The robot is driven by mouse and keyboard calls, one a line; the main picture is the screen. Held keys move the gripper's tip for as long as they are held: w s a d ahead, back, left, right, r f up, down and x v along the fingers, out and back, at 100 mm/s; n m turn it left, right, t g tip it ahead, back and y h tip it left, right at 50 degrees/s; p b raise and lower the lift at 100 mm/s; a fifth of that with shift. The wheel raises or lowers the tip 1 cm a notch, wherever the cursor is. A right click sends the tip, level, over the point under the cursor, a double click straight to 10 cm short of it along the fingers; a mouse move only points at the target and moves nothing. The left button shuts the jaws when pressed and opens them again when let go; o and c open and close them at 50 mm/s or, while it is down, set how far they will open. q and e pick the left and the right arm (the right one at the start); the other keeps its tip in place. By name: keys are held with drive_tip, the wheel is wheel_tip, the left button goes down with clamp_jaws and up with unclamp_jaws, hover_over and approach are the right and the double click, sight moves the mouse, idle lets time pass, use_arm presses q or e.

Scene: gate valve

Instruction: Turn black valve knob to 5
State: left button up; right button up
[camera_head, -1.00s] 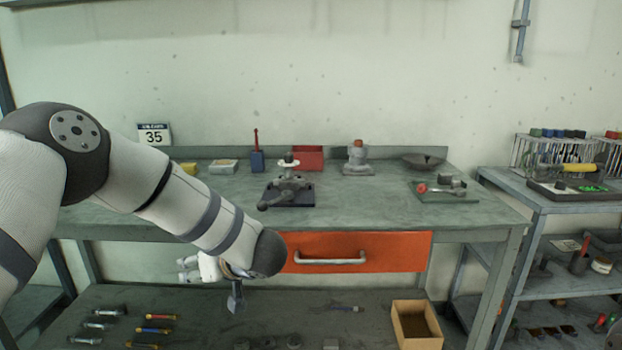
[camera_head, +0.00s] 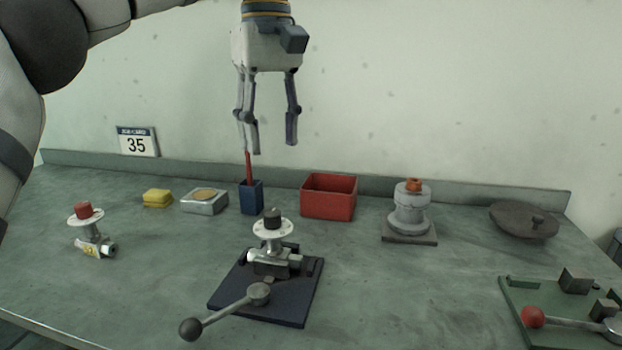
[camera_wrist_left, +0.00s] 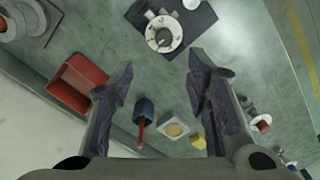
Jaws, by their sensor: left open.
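The black valve knob (camera_head: 272,217) stands upright on a white dial disc (camera_head: 273,230) atop a metal valve. The valve is clamped in a dark vise base (camera_head: 266,284) with a ball-ended lever. The dial numbers are too small to read in the head view. My left gripper (camera_head: 272,148) is open and empty, fingers pointing down, above and behind the valve. In the left wrist view the black knob (camera_wrist_left: 163,36) and its dial show at the top, beyond the open fingers (camera_wrist_left: 160,92). My right gripper is not in view.
A blue holder (camera_head: 252,197) with a red stick, a red box (camera_head: 328,195) and a silver tin (camera_head: 205,201) stand behind. A red-knobbed valve (camera_head: 84,211) is at left. A grey flanged part (camera_head: 409,213) and green fixture (camera_head: 540,330) are at right.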

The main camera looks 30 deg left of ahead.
use_arm(q)
hover_over(272, 211)
drive_tip(key=f, duration=0.4)
drive_tip(key=shift+s+f+p, duration=0.25)
drive_tip(key=shift+s+p, duration=0.1)
drive_tip(key=shift+s, duration=0.05)
drive_tip(key=f, duration=0.7)
drive_tip(key=shift+w, duration=0.3)
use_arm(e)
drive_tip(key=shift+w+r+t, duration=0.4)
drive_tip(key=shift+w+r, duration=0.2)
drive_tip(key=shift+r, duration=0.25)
use_arm(q)
clamp_jaws()
